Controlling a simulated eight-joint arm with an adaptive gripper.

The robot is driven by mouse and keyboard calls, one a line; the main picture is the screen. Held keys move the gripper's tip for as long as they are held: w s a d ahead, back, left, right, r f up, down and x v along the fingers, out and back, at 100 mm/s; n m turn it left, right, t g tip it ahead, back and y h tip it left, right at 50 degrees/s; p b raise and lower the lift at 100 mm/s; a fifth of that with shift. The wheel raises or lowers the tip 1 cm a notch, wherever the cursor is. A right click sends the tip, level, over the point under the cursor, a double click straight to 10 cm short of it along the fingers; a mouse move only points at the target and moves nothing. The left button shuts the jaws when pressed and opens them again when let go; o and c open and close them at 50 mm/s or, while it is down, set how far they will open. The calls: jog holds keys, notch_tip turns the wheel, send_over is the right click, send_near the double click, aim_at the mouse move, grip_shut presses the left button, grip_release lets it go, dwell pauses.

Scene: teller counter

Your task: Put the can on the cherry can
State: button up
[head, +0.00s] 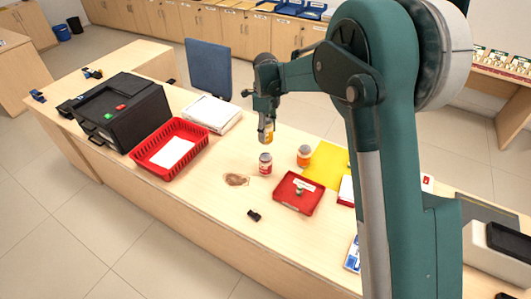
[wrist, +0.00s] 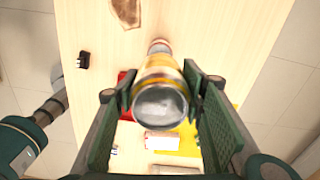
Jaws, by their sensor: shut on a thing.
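My gripper (head: 266,119) is shut on a can with a yellow band (head: 267,135), held upright-looking above the counter. In the wrist view the can (wrist: 160,103) sits between the two fingers, its silver end facing the camera. A red can with a pale label (head: 265,163), likely the cherry can, stands on the counter. In the head view it lies just below the held can, with a gap between them. In the wrist view a small greyish round end (wrist: 159,46) shows past the held can; I cannot tell whether it belongs to the lower can.
An orange jar with a pale lid (head: 304,156) stands right of the red can. A red tray (head: 287,204), a yellow sheet (head: 325,174), a brown patch (head: 236,180) and a small black object (head: 254,215) lie nearby. A red basket (head: 142,166) is at left.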

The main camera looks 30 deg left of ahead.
jog(key=shift+f, duration=2.9)
jog(key=shift+f, duration=0.1)
jog(key=shift+f, duration=1.75)
jog(key=shift+f, duration=0.15)
jog(key=o, duration=1.1)
jog(key=shift+r, duration=0.2)
notch_tip(320, 180, up, 12)
jog(key=shift+f, duration=0.1)
